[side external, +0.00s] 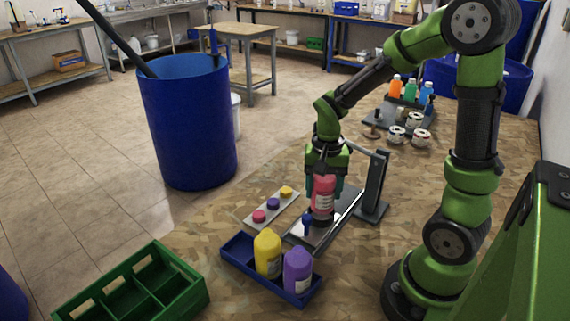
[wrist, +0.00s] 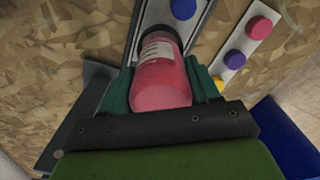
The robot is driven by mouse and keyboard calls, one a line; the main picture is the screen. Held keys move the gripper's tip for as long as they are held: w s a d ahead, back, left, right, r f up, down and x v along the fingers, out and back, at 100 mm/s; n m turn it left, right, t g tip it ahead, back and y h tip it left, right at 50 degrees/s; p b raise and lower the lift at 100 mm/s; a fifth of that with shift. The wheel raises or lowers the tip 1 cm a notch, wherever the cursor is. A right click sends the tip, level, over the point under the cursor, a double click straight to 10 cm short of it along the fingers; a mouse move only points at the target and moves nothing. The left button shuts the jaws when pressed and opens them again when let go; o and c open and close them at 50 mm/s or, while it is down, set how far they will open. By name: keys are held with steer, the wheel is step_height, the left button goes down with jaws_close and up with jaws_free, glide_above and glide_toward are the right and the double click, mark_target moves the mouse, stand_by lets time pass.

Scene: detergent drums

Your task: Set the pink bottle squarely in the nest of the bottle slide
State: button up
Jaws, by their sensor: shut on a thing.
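My gripper (side external: 324,186) is shut on the pink bottle (side external: 323,184), with its teal fingers on either side. In the side view the bottle looks upright, over the bottle slide (side external: 343,209). A dark part shows at its lower end; I cannot tell whether the bottle touches the slide or how it sits in the nest, which is hidden. The slide has a pale rail, a dark upright at the right and a blue knob (side external: 307,224) in front of the bottle. In the wrist view the pink bottle (wrist: 162,82) lies between the fingers, its label showing, with the blue knob (wrist: 183,8) beyond.
A blue tray (side external: 233,252) holds a yellow bottle (side external: 267,252) and a purple bottle (side external: 298,270). A strip (side external: 262,217) with pink, purple and yellow caps lies left of the slide. A green crate (side external: 135,285) stands front left. Bottles and cans stand farther back.

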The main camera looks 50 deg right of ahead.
steer(key=shift+f, duration=0.75)
stand_by(0.6)
steer(key=shift+f, duration=0.95)
steer(key=o, duration=1.5)
steer(key=shift+c, duration=0.2)
steer(key=shift+r, duration=3.8)
